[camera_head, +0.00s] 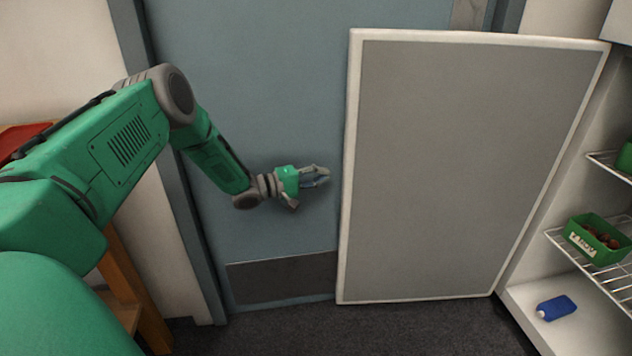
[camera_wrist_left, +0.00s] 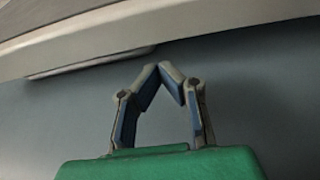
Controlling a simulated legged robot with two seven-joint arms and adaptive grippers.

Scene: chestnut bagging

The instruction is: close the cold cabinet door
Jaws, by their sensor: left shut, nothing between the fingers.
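The cold cabinet door (camera_head: 475,165) stands wide open in the head view, a grey panel with a white frame, hinged at its right side to the white cabinet (camera_head: 560,318). My left gripper (camera_head: 328,176) is just left of the door's free edge, apart from it, and empty. In the left wrist view its fingertips (camera_wrist_left: 166,68) meet, and a pale edge (camera_wrist_left: 100,25), probably the door's, crosses the top with a flat bar (camera_wrist_left: 90,63) beneath it. My right gripper is not in view.
Inside the cabinet are wire shelves (camera_head: 562,240), a green bin with brown contents (camera_head: 597,238) and a blue bottle (camera_head: 556,307). A blue-grey room door (camera_head: 270,60) stands behind my arm. A wooden stand (camera_head: 135,290) is at the left. Dark floor (camera_head: 420,330) lies below.

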